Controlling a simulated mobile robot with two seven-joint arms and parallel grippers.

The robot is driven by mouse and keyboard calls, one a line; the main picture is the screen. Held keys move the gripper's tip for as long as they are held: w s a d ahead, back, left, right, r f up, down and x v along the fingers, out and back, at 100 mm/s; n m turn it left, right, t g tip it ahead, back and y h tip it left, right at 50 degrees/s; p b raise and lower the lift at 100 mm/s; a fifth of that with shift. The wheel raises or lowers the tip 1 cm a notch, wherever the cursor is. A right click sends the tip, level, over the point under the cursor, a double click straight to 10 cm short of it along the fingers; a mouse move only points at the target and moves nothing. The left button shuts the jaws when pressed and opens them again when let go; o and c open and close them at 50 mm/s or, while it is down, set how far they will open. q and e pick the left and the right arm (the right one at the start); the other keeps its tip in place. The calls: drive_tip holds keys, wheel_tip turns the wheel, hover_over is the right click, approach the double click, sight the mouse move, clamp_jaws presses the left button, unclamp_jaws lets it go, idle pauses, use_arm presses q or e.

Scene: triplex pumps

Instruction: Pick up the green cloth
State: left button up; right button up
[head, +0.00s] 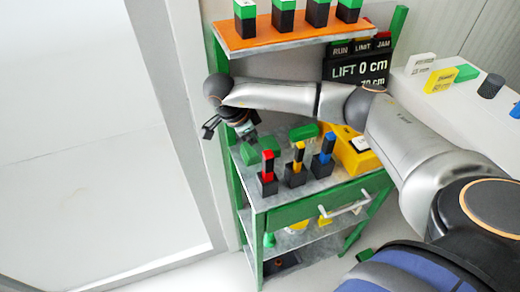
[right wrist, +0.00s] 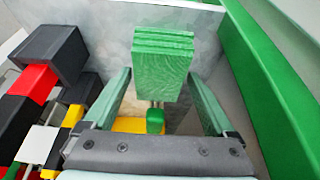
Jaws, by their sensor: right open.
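The green cloth (right wrist: 163,65) is a folded, layered, textured bundle in the right wrist view. It lies on the grey shelf surface, ahead of my right gripper (right wrist: 160,78). The two greenish fingers are spread wide, one on each side of the cloth's near end. I see no finger pressing on the cloth. In the head view my right arm reaches across to the left over the cart, with its gripper (head: 246,132) above the left end of the middle shelf. A green patch that looks like the cloth (head: 265,149) is just below it. My left gripper is not in view.
Black blocks with red, yellow and blue parts (head: 296,168) stand close to the cloth. A yellow housing (head: 352,155) is behind them. An orange upper shelf (head: 270,42) with green-topped blocks overhangs. The green cart frame (right wrist: 270,85) runs close to the right finger.

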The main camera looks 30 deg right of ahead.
sight(264, 144)
drive_tip(key=shift+c, duration=0.2)
drive_tip(key=c, duration=1.1)
drive_tip(key=shift+r, duration=0.5)
wheel_tip(264, 144, up, 2)
drive_tip(key=shift+w+r, duration=0.1)
drive_tip(key=shift+r, duration=0.15)
drive_tip(key=shift+a+r+b, duration=0.1)
drive_tip(key=shift+a+b, duration=0.3)
drive_tip(key=shift+a, duration=0.2)
drive_tip(key=w+a+b, duration=0.3)
drive_tip(key=w+a, duration=0.1)
drive_tip(key=a, duration=1.2)
drive_tip(key=shift+a, duration=0.15)
drive_tip(key=shift+r, duration=0.1)
